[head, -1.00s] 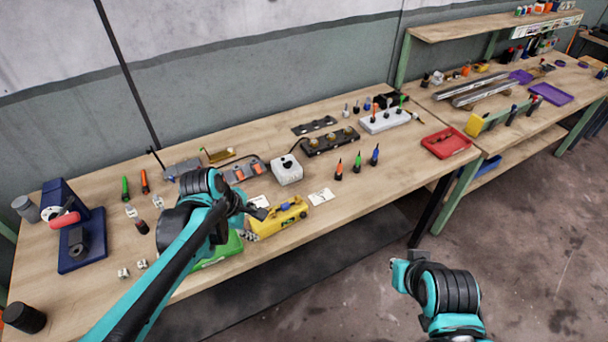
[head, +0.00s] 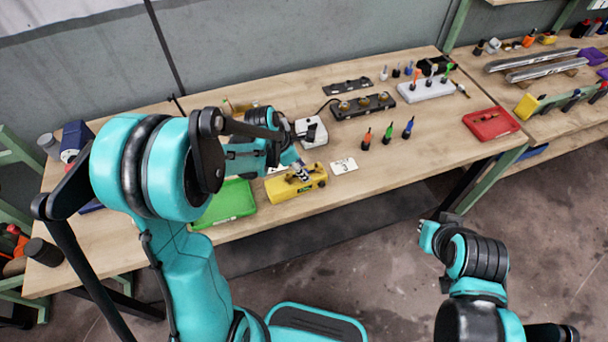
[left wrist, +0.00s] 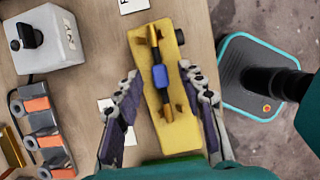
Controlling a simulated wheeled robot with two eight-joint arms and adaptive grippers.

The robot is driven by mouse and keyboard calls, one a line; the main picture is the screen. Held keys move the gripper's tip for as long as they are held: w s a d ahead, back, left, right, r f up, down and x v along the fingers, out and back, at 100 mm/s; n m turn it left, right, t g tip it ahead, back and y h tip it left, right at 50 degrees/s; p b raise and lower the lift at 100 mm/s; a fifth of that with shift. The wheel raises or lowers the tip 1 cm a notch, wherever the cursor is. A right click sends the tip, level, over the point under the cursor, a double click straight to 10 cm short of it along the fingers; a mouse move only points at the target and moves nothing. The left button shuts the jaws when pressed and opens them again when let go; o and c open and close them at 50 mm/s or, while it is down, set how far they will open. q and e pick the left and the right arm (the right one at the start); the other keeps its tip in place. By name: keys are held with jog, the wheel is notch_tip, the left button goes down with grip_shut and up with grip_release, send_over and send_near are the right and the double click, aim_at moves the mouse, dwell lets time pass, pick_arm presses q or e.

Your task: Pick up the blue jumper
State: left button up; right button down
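The blue jumper (left wrist: 160,76) is a small blue block with a rod through it, lying lengthwise along the middle of a yellow holder (left wrist: 178,135) in the left wrist view. Brown supports stand near both ends of the rod. My left gripper (left wrist: 160,85) is open and empty, with one finger on each side of the holder and the jumper between them. In the head view the left gripper (head: 299,171) is over the yellow holder (head: 312,182), and the jumper cannot be made out. My right gripper (head: 449,218) is off the bench at lower right; its fingers are unclear.
A green tray (head: 229,203) lies left of the holder at the bench front. A white box (head: 312,130) stands behind it. Several screwdrivers (head: 388,132) stand upright to the right, near a red tray (head: 490,123). Bare bench top lies between.

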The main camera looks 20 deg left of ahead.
pick_arm(q)
jog(key=shift+w+d+f, duration=0.1)
jog(key=shift+f, duration=0.15)
jog(key=shift+r, duration=0.1)
grip_shut()
